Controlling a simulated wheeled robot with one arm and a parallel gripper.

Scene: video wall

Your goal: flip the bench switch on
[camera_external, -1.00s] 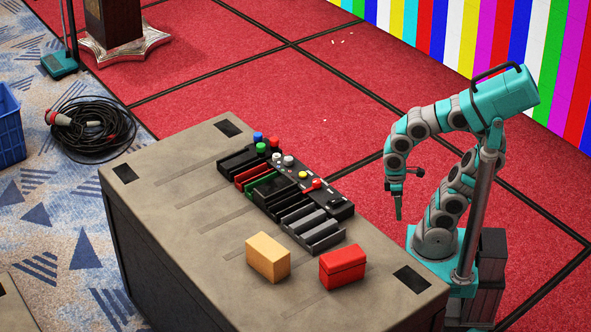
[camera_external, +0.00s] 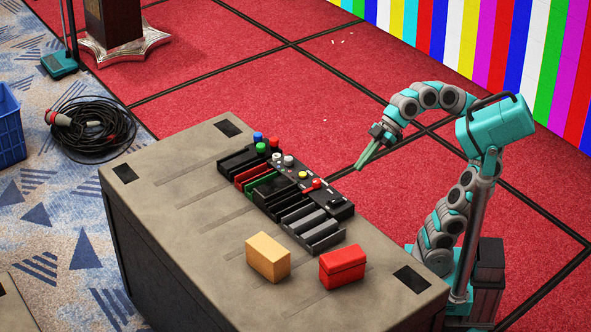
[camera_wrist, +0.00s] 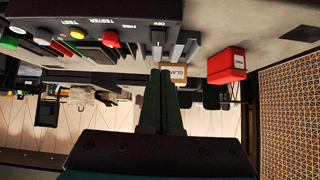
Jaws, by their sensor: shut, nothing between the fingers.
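The black control panel (camera_external: 312,184) lies along the far right edge of the bench top and carries several coloured buttons. In the wrist view its face (camera_wrist: 130,14) shows the words OFF and TESTER. A small dark lever, which looks like the switch (camera_wrist: 158,38), stands by the OFF label; which way it is set I cannot tell.
The bench (camera_external: 185,200) has a tan box (camera_external: 268,260) and a red box (camera_external: 342,267) near its front. Grey and coloured slotted bars lie beside the panel. A coiled cable (camera_external: 92,125) lies on the floor at left. The bench's left part is clear.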

